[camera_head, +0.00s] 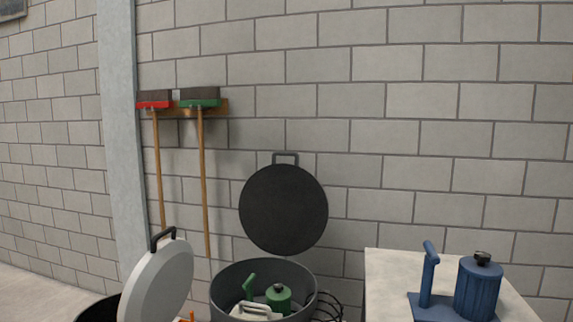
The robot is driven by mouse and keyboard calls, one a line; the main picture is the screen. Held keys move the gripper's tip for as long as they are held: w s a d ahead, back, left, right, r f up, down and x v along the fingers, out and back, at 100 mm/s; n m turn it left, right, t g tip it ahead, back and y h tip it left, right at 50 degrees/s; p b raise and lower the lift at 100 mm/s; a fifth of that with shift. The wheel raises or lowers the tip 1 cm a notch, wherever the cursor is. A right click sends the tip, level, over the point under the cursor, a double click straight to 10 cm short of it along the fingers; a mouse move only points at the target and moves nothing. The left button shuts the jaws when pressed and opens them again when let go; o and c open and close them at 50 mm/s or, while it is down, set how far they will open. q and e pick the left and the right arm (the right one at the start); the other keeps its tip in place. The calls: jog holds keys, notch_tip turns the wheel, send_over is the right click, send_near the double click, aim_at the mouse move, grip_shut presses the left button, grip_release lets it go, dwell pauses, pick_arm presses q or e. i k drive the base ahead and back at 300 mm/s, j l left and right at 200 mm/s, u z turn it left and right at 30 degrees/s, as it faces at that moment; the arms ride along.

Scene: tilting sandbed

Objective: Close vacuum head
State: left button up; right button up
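No part is marked as the vacuum head, and I cannot tell which one it is. A dark round lid (284,210) with a loop handle on top stands upright behind a grey open tub (228,290). A pale grey round lid (158,285) with a black handle (162,239) stands tilted at the lower left, beside a black open container (95,309) cut off by the frame. Inside the grey tub are a green device (279,298) with a post and a pale piece (254,312). Neither of my grippers shows.
A pale table (395,268) at the right bears a blue device (478,290) with a post. Two brooms, one red (154,103) and one green (200,101), hang on the block wall. Dark cables (325,305) lie between tub and table. Floor shows at the far left.

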aim_at(284, 209)
jog(key=i+j+z, duration=0.1)
jog(key=z, duration=0.6)
jog(key=i+j+z, duration=0.25)
jog(key=j, duration=0.15)
jog(key=j+z, duration=0.3)
jog(key=j, duration=0.15)
jog(key=i+j+z, duration=0.1)
jog(key=j+z, duration=0.15)
jog(key=j, duration=0.2)
